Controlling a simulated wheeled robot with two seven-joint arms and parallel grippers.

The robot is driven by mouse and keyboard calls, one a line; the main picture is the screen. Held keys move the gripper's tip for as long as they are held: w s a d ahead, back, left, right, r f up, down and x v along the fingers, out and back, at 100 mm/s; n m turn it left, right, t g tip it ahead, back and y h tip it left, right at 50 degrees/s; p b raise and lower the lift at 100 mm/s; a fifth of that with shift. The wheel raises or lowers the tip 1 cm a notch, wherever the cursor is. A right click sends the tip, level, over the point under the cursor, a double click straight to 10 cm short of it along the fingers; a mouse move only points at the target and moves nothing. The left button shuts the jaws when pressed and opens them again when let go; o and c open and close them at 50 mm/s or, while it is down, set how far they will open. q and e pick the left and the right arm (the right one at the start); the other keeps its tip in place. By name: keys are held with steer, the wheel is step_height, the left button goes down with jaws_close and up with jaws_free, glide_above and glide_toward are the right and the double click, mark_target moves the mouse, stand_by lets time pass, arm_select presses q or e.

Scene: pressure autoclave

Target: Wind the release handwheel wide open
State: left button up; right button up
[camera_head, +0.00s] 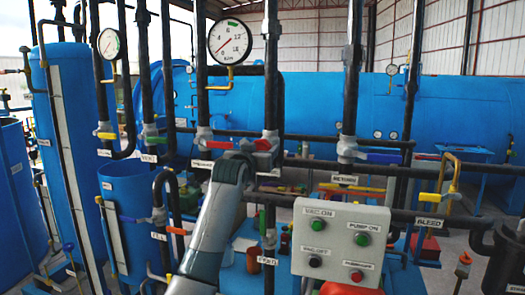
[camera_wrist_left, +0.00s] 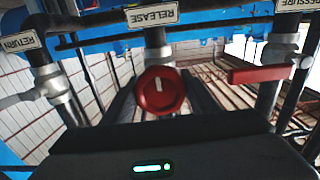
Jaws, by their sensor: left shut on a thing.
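The release handwheel is a round red knob with a white mark, seen face-on in the left wrist view (camera_wrist_left: 158,92) under the RELEASE label (camera_wrist_left: 152,14). My left gripper (camera_wrist_left: 160,98) has one dark finger on each side of the wheel and is shut on it. In the head view my left arm (camera_head: 215,215) reaches up from the bottom and its wrist covers the fingers. A red part of the wheel (camera_head: 263,144) shows just right of that wrist. My right gripper is in neither view.
A red pressure lever (camera_head: 219,145) sits close on the left, with a blue lever (camera_head: 383,157) on the right. A grey button box (camera_head: 340,243) stands front right of my arm. Dark vertical pipes (camera_head: 353,70) surround the spot. A gauge (camera_head: 229,41) hangs above.

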arm_select(q)
steer(key=shift+f, duration=0.2)
steer(key=o, duration=0.9)
steer(key=shift+c, duration=0.2)
steer(key=shift+o, duration=0.9)
steer(key=shift+r, duration=0.1)
steer(key=shift+s, duration=0.15)
steer(key=shift+b+v, duration=0.6)
steer(key=shift+v, duration=0.3)
steer(key=b+v, duration=0.5)
steer(key=v, duration=1)
steer(key=shift+b, duration=0.4)
steer(key=shift+a, duration=0.1)
